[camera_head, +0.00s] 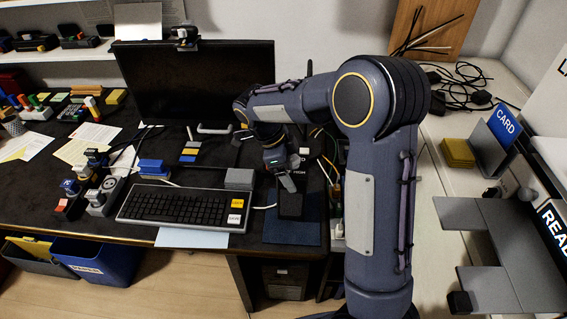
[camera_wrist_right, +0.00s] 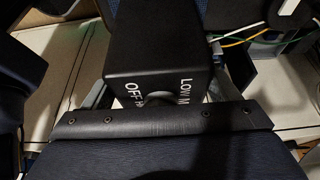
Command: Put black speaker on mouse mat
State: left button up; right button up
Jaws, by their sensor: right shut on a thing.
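The black speaker (camera_head: 292,206) is a dark upright box in the head view, at the right end of the desk near its front edge. In the right wrist view the speaker (camera_wrist_right: 160,50) fills the top middle and shows white lettering. My right gripper (camera_head: 287,182) is shut on it, with grey fingers at its sides. The mouse mat (camera_head: 292,234) is a dark blue sheet at the desk's front right corner, directly below the speaker in the picture. I cannot tell whether the speaker touches it. My left gripper is not in view.
A keyboard (camera_head: 185,208) and a grey block (camera_head: 239,179) lie left of the mat. A monitor (camera_head: 195,80) stands behind. Coloured cables (camera_head: 331,170) run right of the speaker, by the gap beside the white counter (camera_head: 440,180).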

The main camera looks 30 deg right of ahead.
jog(key=shift+d+f+p, duration=0.2)
jog(key=shift+f, duration=0.7)
jog(key=shift+d+f+p, duration=0.15)
jog(key=shift+f+p, duration=0.05)
jog(key=shift+f, duration=0.7)
jog(key=o, duration=2)
jog(key=shift+s+f, duration=0.1)
jog(key=shift+f, duration=0.05)
jog(key=shift+c, duration=0.2)
jog(key=b+v, duration=0.1)
jog(key=v, duration=1.1)
jog(key=s+n+y, duration=0.1)
jog(key=s, duration=0.1)
jog(key=s+d+r+n, duration=0.1)
jog(key=s+n, duration=0.1)
jog(key=s+r+n+t+y, duration=0.1)
jog(key=s+n, duration=0.1)
jog(key=shift+d+y, duration=0.3)
jog(key=shift+d, duration=0.05)
jog(key=s+a+f+n+t+y, duration=0.1)
jog(key=s+a+n+t+y, duration=0.1)
jog(key=s+n, duration=0.6)
jog(key=s+a+f+n+t+y, duration=0.1)
jog(key=s+a+n+t+y, duration=0.2)
jog(key=s+n, duration=0.6)
jog(key=shift+s+n+t, duration=0.3)
jog(key=shift+s+t, duration=0.45)
jog(key=shift+t, duration=0.25)
